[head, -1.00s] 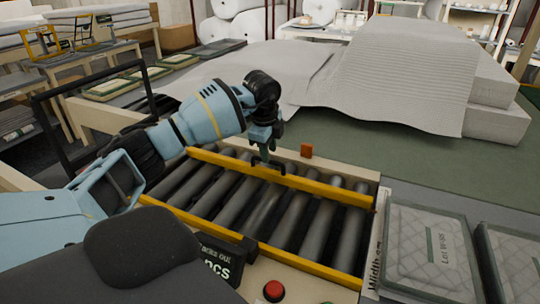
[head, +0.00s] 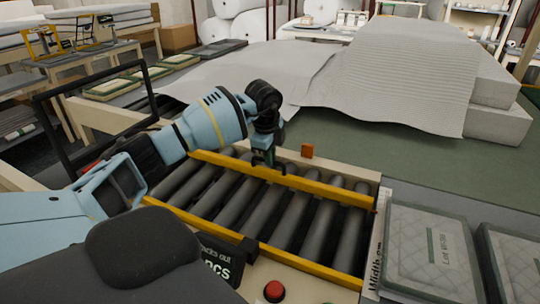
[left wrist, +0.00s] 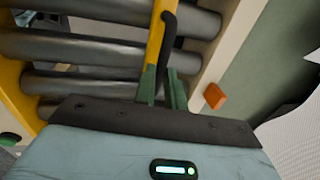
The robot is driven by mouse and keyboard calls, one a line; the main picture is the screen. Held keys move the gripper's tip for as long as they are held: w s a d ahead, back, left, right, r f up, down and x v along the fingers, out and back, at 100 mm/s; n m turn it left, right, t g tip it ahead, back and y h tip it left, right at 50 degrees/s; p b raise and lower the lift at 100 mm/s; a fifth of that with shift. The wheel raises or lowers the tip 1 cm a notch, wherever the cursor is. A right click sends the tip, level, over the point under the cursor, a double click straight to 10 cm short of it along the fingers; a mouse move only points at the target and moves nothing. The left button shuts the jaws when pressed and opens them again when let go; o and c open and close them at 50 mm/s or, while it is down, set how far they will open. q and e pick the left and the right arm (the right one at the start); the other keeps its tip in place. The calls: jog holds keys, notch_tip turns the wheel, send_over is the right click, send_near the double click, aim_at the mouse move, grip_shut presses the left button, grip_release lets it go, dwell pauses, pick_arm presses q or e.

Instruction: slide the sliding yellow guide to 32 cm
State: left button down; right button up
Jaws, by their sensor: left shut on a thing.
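The sliding yellow guide (head: 325,189) is the far yellow bar across the grey rollers of the conveyor; it also shows in the left wrist view (left wrist: 156,38). It carries a black arched handle (left wrist: 167,38). My left gripper (head: 264,160) comes down onto this bar and is shut on the handle, with green fingers (left wrist: 162,88) on either side of it in the wrist view. A second yellow bar (head: 310,266) runs along the near edge. A width scale (head: 375,262) is on the right side; its numbers are unreadable. My right gripper is not in view.
An orange block (head: 307,150) sits on the far conveyor edge. A red button (head: 274,291) and a dark sign (head: 217,262) are at the near edge. Quilted pads (head: 430,250) lie at the right. Grey wadding (head: 390,80) lies behind on a green surface.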

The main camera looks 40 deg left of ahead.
pick_arm(q)
jog(key=shift+w, duration=0.2)
jog(key=w+a+b, duration=0.3)
jog(key=w+b, duration=0.1)
jog(key=w, duration=0.5)
jog(key=shift+b, duration=0.35)
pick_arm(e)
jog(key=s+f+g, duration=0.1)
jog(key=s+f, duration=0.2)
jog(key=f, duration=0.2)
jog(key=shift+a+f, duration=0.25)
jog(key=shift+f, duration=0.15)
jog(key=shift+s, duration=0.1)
pick_arm(q)
jog(key=c, duration=1.6)
grip_release()
jog(key=shift+o, duration=0.6)
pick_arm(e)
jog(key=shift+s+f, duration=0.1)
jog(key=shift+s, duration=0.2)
